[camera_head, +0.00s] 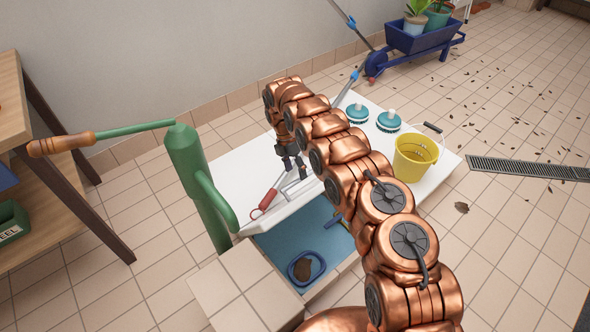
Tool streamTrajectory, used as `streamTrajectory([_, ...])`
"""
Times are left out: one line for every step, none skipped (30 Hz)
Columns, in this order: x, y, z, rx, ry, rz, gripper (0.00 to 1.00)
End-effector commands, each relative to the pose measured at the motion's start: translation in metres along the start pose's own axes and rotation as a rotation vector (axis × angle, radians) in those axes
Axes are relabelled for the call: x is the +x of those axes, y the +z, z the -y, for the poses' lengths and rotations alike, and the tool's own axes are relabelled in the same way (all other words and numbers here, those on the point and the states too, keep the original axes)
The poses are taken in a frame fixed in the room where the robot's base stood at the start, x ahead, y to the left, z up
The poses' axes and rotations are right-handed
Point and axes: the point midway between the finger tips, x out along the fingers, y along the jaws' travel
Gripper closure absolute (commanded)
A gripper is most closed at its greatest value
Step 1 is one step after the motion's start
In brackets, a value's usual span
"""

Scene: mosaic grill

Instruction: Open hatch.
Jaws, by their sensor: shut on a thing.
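The hatch appears to be the white panel (245,165) over a blue-lined basin (285,245). The basin is uncovered along the near side, and my arm hides part of the panel and opening. A pale bar-shaped handle (300,187) is on the panel near its front edge. My gripper (292,170) points down at this handle and appears shut on it; the exact contact is small and partly hidden. A red-handled tool (264,203) lies just left of the handle.
Two teal brushes (388,121) and a yellow bucket (414,157) stand on the white surface to the right. A green pump (190,165) with a wooden-ended lever rises at left. A blue-rimmed object (306,268) lies in the basin.

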Motion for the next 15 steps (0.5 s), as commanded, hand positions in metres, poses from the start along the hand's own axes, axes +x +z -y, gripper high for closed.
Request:
streamTrajectory([0.002, -0.001, -0.003, -0.002, 0.005, -0.001, 0.56])
streamTrajectory([0.002, -0.001, -0.003, -0.002, 0.005, -0.001, 0.56])
streamTrajectory([0.002, -0.001, -0.002, -0.001, 0.005, -0.001, 0.56])
streamTrajectory([0.002, -0.001, -0.002, -0.001, 0.005, -0.001, 0.57])
streamTrajectory([0.002, -0.001, -0.002, -0.001, 0.006, -0.001, 0.57])
streamTrajectory([0.001, -0.001, -0.003, -0.001, 0.006, -0.001, 0.57])
streamTrajectory([0.001, -0.001, -0.003, -0.001, 0.006, -0.001, 0.57])
streamTrajectory([0.000, -0.001, -0.003, -0.001, 0.006, -0.001, 0.58])
streamTrajectory([-0.002, -0.001, -0.003, -0.001, 0.006, -0.001, 0.59])
streamTrajectory([-0.004, -0.001, -0.003, -0.001, 0.007, -0.001, 0.59])
streamTrajectory([-0.006, -0.001, -0.003, -0.001, 0.007, -0.001, 0.59])
streamTrajectory([-0.009, -0.001, -0.003, -0.001, 0.008, 0.000, 0.59])
streamTrajectory([-0.013, -0.001, -0.003, -0.001, 0.008, 0.000, 0.59])
streamTrajectory([-0.016, -0.001, -0.003, -0.001, 0.009, 0.000, 0.59])
streamTrajectory([-0.021, -0.001, -0.003, -0.001, 0.009, 0.000, 0.59])
